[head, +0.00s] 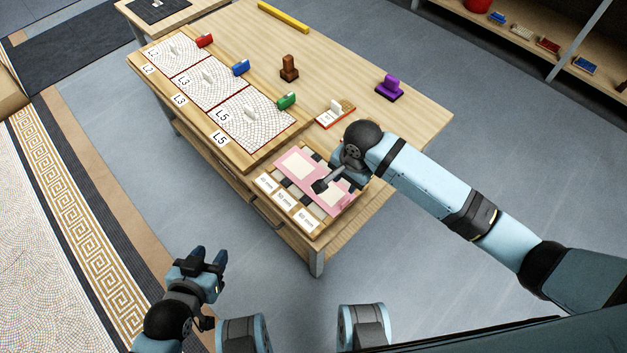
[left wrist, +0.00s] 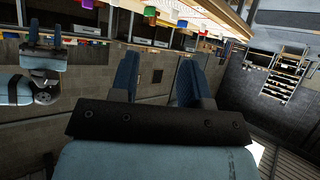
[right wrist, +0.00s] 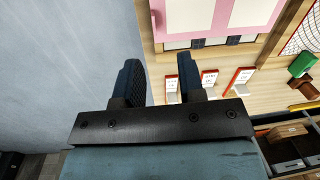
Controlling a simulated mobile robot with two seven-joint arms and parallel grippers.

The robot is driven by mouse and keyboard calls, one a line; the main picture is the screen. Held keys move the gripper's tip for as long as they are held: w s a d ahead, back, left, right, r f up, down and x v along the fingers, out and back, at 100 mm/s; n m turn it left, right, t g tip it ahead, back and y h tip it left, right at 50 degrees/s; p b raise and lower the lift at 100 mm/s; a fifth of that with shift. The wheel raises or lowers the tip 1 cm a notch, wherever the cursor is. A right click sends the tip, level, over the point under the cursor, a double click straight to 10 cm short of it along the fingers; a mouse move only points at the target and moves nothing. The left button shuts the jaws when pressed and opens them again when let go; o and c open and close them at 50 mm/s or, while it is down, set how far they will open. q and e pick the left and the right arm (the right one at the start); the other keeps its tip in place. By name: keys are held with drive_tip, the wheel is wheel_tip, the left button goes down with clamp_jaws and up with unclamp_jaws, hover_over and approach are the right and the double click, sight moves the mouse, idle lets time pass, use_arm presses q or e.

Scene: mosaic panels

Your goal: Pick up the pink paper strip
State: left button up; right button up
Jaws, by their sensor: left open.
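A pink paper piece (head: 306,189) with paler rectangles on it lies on a tray at the near right corner of the wooden table. It also shows at the top of the right wrist view (right wrist: 235,41). My right gripper (head: 320,187) hangs over this piece in the head view and hides part of it. In the right wrist view its fingers (right wrist: 158,75) are apart, with nothing between them. My left gripper (head: 210,257) is open and empty, off the table at the lower left. The left wrist view shows its fingers (left wrist: 154,80) spread.
Mosaic panels (head: 250,120) lie on a board to the left. Red (head: 204,40), blue (head: 241,67) and green (head: 286,101) handled blocks, a brown stamp (head: 289,68) and a purple stamp (head: 389,88) stand nearby.

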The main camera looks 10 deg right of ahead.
drive_tip(key=w+d+m+h, duration=0.1)
drive_tip(key=w, duration=0.1)
drive_tip(key=b, duration=0.3)
hover_over(346, 201)
drive_tip(key=shift+g, duration=0.3)
drive_tip(key=f, duration=0.8)
drive_tip(key=shift+w+d+f, duration=0.15)
drive_tip(key=shift+w+f, duration=0.1)
drive_tip(key=shift+f, duration=0.15)
drive_tip(key=f, duration=0.1)
drive_tip(key=f+b, duration=0.1)
drive_tip(key=f, duration=0.1)
drive_tip(key=f+b, duration=0.1)
drive_tip(key=f, duration=0.1)
drive_tip(key=shift+s+f, duration=0.1)
drive_tip(key=shift+s, duration=0.2)
clamp_jaws()
